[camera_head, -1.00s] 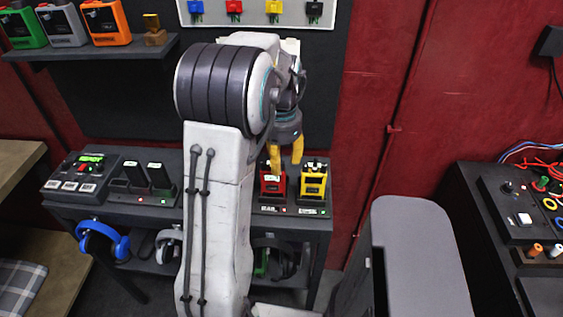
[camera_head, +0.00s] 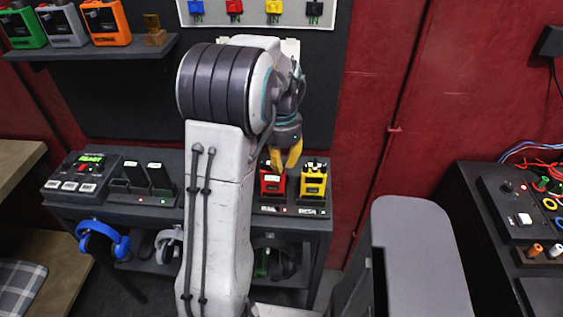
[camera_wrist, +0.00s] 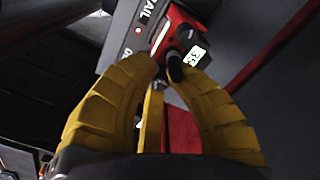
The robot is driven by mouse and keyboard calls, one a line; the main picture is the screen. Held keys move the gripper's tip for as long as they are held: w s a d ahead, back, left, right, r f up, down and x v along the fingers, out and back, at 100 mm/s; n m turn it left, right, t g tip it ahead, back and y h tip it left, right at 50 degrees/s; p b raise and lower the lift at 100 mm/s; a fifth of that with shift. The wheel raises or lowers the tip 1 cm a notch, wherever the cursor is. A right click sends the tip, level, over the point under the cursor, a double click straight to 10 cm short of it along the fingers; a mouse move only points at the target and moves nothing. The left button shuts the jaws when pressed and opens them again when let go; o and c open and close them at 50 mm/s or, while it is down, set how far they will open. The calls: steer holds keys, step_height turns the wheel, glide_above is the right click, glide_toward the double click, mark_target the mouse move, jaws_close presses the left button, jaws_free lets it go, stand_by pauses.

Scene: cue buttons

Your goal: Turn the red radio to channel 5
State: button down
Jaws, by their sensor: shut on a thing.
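The red radio (camera_head: 272,184) stands upright in a dark charging dock on the bench, left of the yellow radio (camera_head: 313,181). My gripper (camera_head: 285,163), with yellow fingers, is right above the red radio and covers part of its top. In the wrist view the red radio (camera_wrist: 160,38) lies beyond my fingertips, and a small white display with dark digits (camera_wrist: 195,55) shows on its top; I cannot read the channel surely. My gripper (camera_wrist: 168,70) is shut on a black knob (camera_wrist: 175,64) on top of the radio.
Two black radios (camera_head: 146,175) stand in a dock left of my arm, next to a console with a green display (camera_head: 90,160). Headphones (camera_head: 102,240) hang below the bench. A grey cabinet (camera_head: 415,250) stands at right. A shelf with several radios is upper left.

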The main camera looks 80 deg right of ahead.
mark_target(282, 162)
stand_by(0.3)
steer(key=m, duration=0.4)
steer(key=shift+m, duration=0.4)
steer(key=c, duration=1.2)
jaws_free()
step_height(282, 162, up, 12)
